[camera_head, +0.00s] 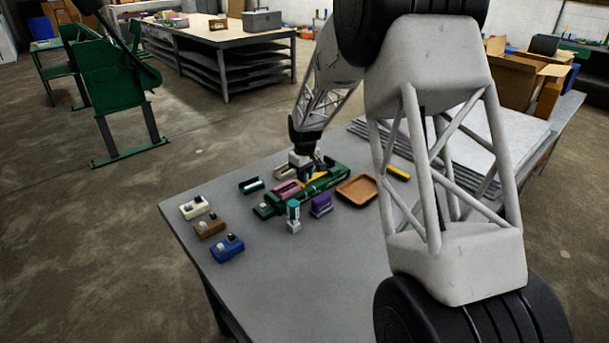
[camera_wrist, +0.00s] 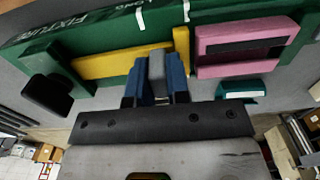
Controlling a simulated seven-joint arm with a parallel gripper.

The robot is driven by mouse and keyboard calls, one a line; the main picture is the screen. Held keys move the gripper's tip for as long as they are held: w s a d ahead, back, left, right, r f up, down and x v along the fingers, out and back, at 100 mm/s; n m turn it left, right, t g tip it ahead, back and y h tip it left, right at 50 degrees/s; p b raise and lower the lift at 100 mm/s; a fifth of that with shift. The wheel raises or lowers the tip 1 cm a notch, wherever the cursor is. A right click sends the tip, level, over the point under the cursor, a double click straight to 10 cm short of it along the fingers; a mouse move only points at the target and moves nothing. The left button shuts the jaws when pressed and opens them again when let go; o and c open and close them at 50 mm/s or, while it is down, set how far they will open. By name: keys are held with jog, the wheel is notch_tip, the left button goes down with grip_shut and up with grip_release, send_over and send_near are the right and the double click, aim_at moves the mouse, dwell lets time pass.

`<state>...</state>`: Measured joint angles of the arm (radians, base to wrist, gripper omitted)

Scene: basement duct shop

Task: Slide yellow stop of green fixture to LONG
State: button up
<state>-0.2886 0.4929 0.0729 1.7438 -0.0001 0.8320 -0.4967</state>
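The long green fixture (camera_head: 268,208) lies on the grey table, with my gripper (camera_head: 305,177) down over its middle. In the wrist view the fixture (camera_wrist: 215,14) carries the lettering FIXTURE and LONG and two white marks. The yellow stop (camera_wrist: 110,63) lies along its channel; its upright end is near the right-hand mark, and LONG is by the left-hand mark. My gripper (camera_wrist: 157,72) has its blue fingers close against both sides of a grey tab at the stop, with no clear gap. A pink block (camera_wrist: 240,46) sits just right of the stop.
White (camera_head: 195,207), brown (camera_head: 209,227) and blue (camera_head: 227,248) blocks stand at the table's left. A teal-and-grey piece (camera_head: 294,214) and a purple piece (camera_head: 321,205) stand in front of the fixture. An orange-brown tray (camera_head: 357,190) is at its right. The table's front is clear.

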aim_at(314, 176)
grip_shut()
jog(key=shift+w+d, duration=1.6)
jog(key=o, duration=0.7)
grip_release()
jog(key=shift+r, duration=0.1)
jog(key=shift+r, duration=3.85)
